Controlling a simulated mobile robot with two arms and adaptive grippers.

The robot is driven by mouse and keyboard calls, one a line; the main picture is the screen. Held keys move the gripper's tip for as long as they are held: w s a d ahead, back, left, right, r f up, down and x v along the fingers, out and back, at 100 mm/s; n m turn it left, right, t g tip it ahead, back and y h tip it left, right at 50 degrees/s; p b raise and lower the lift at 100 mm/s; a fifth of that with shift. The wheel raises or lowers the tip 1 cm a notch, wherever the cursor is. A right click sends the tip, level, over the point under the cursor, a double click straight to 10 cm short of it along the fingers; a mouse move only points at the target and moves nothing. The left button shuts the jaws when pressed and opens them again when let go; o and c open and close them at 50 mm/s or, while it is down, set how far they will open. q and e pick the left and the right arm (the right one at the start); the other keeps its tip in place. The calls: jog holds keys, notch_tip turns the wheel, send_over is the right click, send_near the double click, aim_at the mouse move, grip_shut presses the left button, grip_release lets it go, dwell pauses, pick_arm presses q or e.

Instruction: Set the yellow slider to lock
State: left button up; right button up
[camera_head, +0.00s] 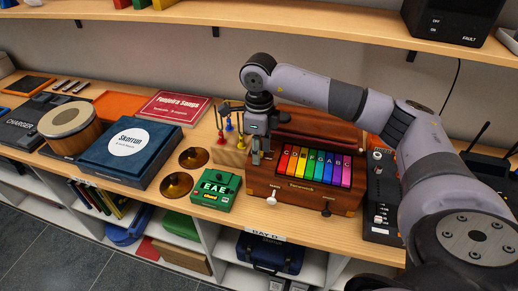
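A light wooden block (229,156) stands on the shelf, with thin upright rods carrying coloured knobs. The yellow knob (241,143) is at its right, and is the only yellow part that could be the slider. A red knob (220,139) and a blue knob (229,127) are beside it. Any lock marking is too small to read. My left gripper is not in view.
Right of the block is a wooden instrument box (305,197) with rainbow keys, two front knobs and a raised lid. A green pedal (216,189) and brass cymbals (177,185) lie in front. A black device (380,200) stands right. An upper shelf (300,25) runs overhead.

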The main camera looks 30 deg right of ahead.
jog(key=shift+d, duration=0.1)
notch_tip(320, 180, up, 12)
dwell(0.5)
